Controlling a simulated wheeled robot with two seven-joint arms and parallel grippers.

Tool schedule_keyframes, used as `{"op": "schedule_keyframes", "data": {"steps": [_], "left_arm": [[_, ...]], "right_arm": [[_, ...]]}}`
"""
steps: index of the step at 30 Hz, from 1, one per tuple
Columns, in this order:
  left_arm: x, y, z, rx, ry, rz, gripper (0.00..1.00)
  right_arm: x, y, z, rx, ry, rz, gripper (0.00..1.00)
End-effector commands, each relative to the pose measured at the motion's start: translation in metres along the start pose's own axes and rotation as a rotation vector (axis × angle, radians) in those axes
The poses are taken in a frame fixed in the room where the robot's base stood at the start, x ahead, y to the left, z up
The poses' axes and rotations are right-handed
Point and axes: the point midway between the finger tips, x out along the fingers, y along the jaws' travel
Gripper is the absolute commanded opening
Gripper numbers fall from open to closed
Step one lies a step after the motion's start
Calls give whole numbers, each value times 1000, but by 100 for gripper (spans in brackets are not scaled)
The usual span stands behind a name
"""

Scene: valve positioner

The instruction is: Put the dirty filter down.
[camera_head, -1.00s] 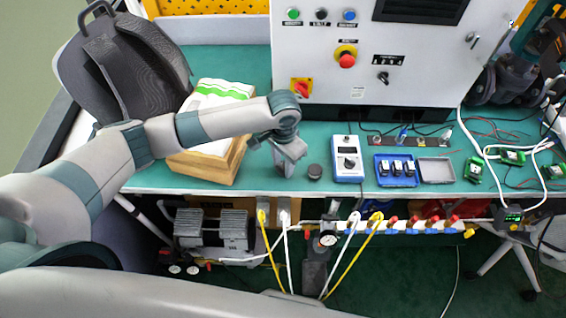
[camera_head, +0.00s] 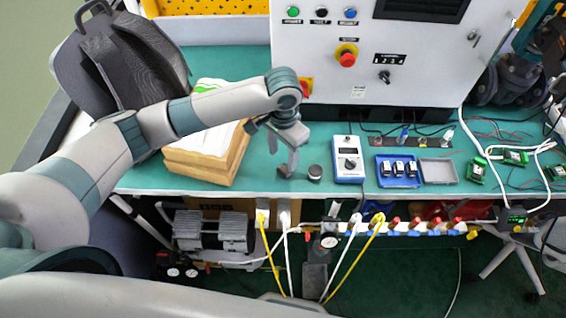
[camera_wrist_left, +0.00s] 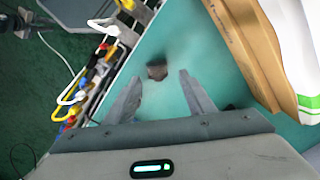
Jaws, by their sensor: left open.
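The dirty filter seems to be the small dark cylinder (camera_head: 315,173) standing upright on the green bench, near its front edge. It also shows in the left wrist view (camera_wrist_left: 157,71), slightly blurred, beyond the fingertips. My left gripper (camera_head: 287,169) is just left of the cylinder in the head view, above the bench. In the left wrist view my left gripper (camera_wrist_left: 159,77) has its fingers spread, with nothing held between them. The cylinder appears apart from the fingers. My right gripper is not in view.
A wooden block with white packs (camera_head: 208,150) is left of the gripper. A blue-white meter (camera_head: 348,160) stands right of the cylinder, then a blue tray (camera_head: 397,182) and a grey tray (camera_head: 438,171). The control cabinet (camera_head: 430,65) rises behind. Hoses hang below the front edge.

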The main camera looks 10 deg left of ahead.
Motion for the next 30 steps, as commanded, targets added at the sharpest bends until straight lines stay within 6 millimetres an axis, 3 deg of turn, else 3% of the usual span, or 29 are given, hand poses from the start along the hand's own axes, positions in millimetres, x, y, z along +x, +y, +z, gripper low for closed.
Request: {"op": "schedule_keyframes", "data": {"steps": [6, 12, 30], "left_arm": [[-37, 0, -1, 1, 3, -1, 49], [-59, 0, -1, 0, 1, 0, 49], [-65, 0, 0, -1, 0, 0, 49]], "right_arm": [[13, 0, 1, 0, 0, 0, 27], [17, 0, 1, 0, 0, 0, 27], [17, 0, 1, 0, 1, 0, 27]]}}
